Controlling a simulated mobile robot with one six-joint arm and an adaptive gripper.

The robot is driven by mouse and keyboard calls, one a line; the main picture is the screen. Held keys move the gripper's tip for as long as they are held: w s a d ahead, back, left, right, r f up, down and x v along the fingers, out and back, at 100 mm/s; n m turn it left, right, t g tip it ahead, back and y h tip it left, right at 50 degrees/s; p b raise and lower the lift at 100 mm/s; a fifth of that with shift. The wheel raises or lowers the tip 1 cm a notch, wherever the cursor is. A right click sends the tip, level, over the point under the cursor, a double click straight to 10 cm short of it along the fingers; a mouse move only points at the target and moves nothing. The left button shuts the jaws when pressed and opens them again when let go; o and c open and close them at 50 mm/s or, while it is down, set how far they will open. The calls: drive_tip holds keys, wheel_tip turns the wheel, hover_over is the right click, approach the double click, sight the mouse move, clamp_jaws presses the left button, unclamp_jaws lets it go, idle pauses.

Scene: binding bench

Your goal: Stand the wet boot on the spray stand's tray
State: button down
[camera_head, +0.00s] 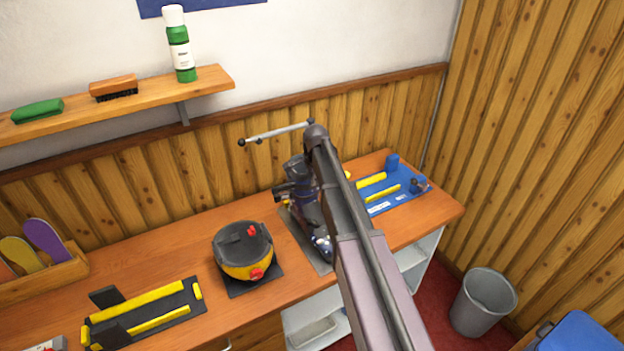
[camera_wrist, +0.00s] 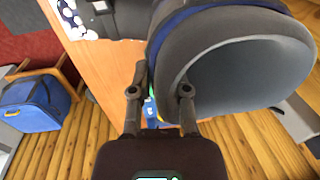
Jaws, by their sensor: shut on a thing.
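The wet boot (camera_head: 310,212) is dark, with a pale-spotted toe end, and looks roughly upright over a grey tray (camera_head: 302,238) on the bench. My arm hides its right side, so I cannot tell whether its sole touches the tray. A thin bar (camera_head: 275,133) with dark ends shows above the boot, near the wall. In the wrist view, my gripper (camera_wrist: 161,95) is shut on the boot. A large, grey rounded surface with a blue edge (camera_wrist: 245,62) fills the upper right, close to the fingers, and seems part of the boot.
A black and yellow round pot (camera_head: 243,252) stands left of the tray. A blue board with yellow strips (camera_head: 385,188) lies at the bench's right end. A yellow and black fixture (camera_head: 145,312) is front left. A shelf (camera_head: 130,103) runs above. A grey bin (camera_head: 482,302) stands right.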

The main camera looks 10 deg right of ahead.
drive_tip(key=shift+f, duration=0.25)
idle(0.3)
drive_tip(key=c, duration=0.5)
unclamp_jaws()
drive_tip(key=shift+b, duration=0.3)
